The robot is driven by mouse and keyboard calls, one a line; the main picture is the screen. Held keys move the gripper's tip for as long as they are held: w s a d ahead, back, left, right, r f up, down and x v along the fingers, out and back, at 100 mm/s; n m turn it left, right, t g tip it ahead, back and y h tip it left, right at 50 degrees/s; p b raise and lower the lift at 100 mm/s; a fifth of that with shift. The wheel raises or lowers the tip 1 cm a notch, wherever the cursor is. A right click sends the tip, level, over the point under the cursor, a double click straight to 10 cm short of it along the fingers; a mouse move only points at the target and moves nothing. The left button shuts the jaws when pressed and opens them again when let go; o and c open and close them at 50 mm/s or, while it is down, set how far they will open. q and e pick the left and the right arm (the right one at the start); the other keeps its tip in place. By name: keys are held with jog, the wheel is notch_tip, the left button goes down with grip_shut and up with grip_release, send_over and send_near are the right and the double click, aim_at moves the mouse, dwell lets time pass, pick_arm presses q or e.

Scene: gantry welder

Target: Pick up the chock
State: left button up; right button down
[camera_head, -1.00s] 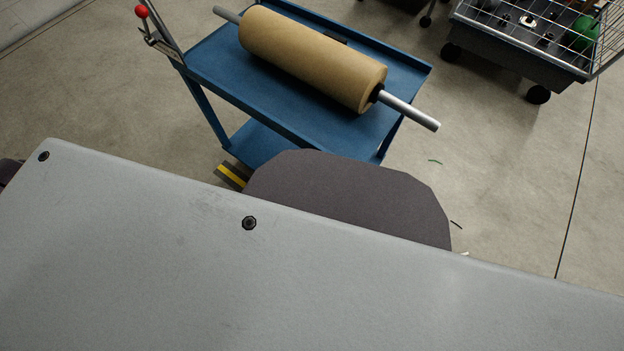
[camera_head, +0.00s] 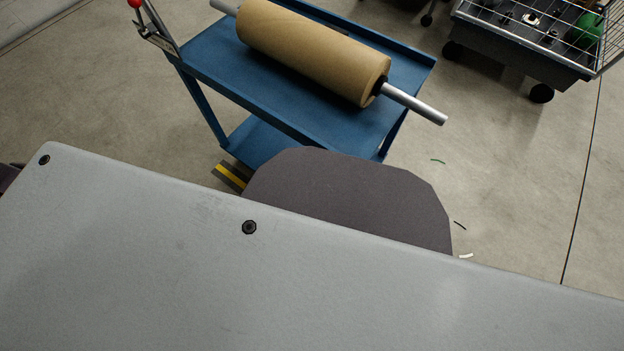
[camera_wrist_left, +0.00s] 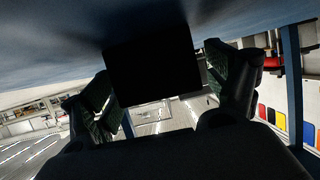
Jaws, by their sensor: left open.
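A small yellow-and-dark striped piece (camera_head: 230,176) shows low beside the blue cart in the head view, partly hidden. I cannot tell whether it is the chock or a floor marking. My left gripper (camera_wrist_left: 165,105) is open in the left wrist view, with its dark fingers spread to left and right. A black block-like shape (camera_wrist_left: 150,60) appears between and beyond the fingers, against a blue-grey surface above. It is too dark to identify, and I see no contact with the fingers. Neither gripper shows in the head view.
The blue cart (camera_head: 215,62) carries a brown roll (camera_head: 312,52) on a metal shaft (camera_head: 415,104) that juts past its right edge. A wheeled wire-basket cart (camera_head: 520,52) stands at the upper right. Concrete floor (camera_head: 500,170) between and right of them is mostly clear, with small scraps.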

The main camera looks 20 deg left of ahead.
pick_arm(q)
jog(key=shift+w, duration=0.1)
jog(key=shift+c, duration=0.4)
jog(key=c, duration=1.2)
